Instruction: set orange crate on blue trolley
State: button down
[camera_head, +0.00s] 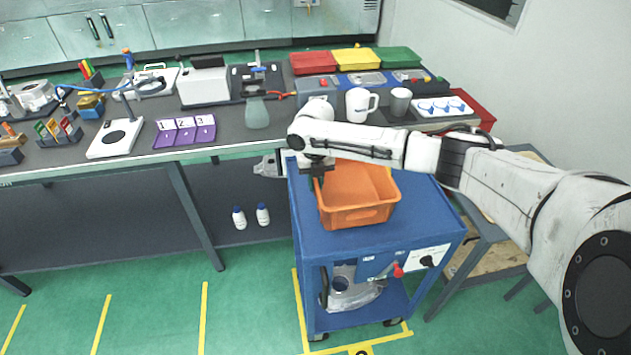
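The orange crate (358,216) is upright and looks empty inside. It is over the top of the blue trolley (420,222), toward the back and middle, and appears to rest on it; a small gap beneath cannot be ruled out. My gripper (317,186) points down at the crate's left rim. Its dark fingers look close together, with the rim between them, though the fingertips are partly hidden. My white arm reaches in from the right and passes over the crate's back edge, hiding part of it.
A long grey bench (250,142) behind the trolley holds a white jug (360,104), a grey cup (400,101), purple numbered trays (186,130) and coloured bins (355,58). Two white bottles (263,214) stand below. A side table (500,225) is right of the trolley. Green floor is clear at front left.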

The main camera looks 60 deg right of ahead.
jog(key=shift+f, duration=0.25)
